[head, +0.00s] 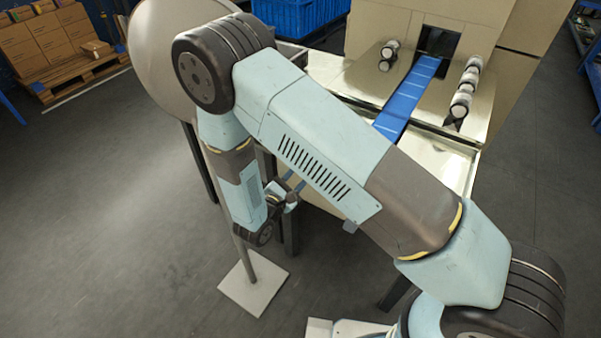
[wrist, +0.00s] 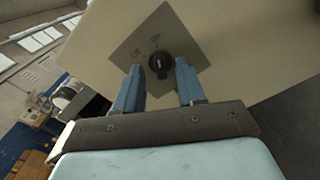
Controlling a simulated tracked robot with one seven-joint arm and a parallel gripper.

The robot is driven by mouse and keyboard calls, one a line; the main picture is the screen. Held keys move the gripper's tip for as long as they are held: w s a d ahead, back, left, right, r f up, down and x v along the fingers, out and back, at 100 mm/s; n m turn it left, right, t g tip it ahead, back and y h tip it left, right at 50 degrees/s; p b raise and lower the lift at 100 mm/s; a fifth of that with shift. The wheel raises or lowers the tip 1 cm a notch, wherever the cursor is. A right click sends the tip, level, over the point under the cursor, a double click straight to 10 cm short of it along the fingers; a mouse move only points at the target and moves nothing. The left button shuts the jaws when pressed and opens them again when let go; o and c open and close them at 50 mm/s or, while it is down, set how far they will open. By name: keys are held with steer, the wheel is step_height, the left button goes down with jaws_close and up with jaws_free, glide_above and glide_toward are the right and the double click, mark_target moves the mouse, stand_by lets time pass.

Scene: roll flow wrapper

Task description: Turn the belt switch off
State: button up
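The belt switch (wrist: 160,64) is a black rotary knob on a grey diamond-shaped plate (wrist: 182,48) in the wrist view. Small markings sit on the plate beside the knob, too small to read surely. The plate is on a beige panel (wrist: 235,40). My gripper (wrist: 160,77) is open, with its two blue fingers apart and the knob showing between and just beyond their tips. I cannot tell whether a finger touches it. In the head view my gripper (head: 290,192) is small and partly hidden by my arm, and the switch is not visible.
The flow wrapper (head: 455,28) stands at the back with a blue belt (head: 405,97) and rollers beside it. A round disc (head: 165,60) stands behind my arm. A white floor plate (head: 253,283) carries a post. Open floor lies at left.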

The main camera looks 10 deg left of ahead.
steer(key=shift+x, duration=1.1)
steer(key=shift+c, duration=0.2)
jaws_close()
